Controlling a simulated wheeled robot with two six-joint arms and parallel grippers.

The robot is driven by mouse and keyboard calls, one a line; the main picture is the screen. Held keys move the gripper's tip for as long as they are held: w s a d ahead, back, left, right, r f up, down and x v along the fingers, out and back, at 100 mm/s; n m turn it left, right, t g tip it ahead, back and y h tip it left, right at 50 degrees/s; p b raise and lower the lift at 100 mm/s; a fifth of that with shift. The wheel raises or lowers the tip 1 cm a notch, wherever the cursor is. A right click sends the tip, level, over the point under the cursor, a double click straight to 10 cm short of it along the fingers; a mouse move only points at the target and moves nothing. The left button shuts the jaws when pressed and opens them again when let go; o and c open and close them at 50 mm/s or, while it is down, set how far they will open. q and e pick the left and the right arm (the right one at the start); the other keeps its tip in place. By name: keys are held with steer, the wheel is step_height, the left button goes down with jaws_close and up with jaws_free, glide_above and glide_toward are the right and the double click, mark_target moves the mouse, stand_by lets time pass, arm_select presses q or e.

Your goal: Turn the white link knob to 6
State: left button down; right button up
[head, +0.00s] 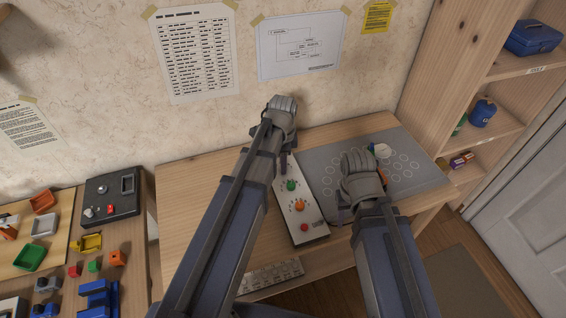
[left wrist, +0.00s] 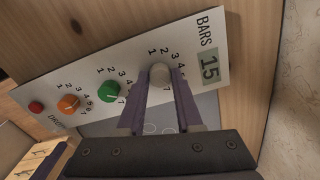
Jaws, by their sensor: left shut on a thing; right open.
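The white knob (left wrist: 159,72) is at the display end of a white control panel (left wrist: 130,60), with printed numbers around it. The pointer direction on the knob cannot be made out. My left gripper (left wrist: 160,82) is shut on the white knob, one finger on each side. In the head view my left arm hides this knob, while the panel (head: 317,230) lies on the desk. The panel's display (left wrist: 209,67) reads 15 under the word BARS. My right gripper (head: 362,178) is open above the desk, right of the panel; its fingertips are mostly hidden.
A green knob (left wrist: 108,92), an orange knob (left wrist: 69,103) and a red button (left wrist: 36,107) line the same panel. A grey mat (head: 420,165) lies to the right with small objects near my right gripper.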

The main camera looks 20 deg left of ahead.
stand_by(0.5)
arm_select(q)
steer(key=c, duration=0.6)
jaws_free()
steer(key=shift+r, duration=0.15)
arm_select(e)
steer(key=shift+r, duration=0.15)
arm_select(q)
step_height(320, 180, up, 8)
steer(key=p, duration=0.8)
steer(key=shift+f, duration=0.2)
arm_select(e)
step_height(320, 180, up, 8)
steer(key=shift+f, duration=0.25)
arm_select(q)
steer(key=shift+f, duration=0.1)
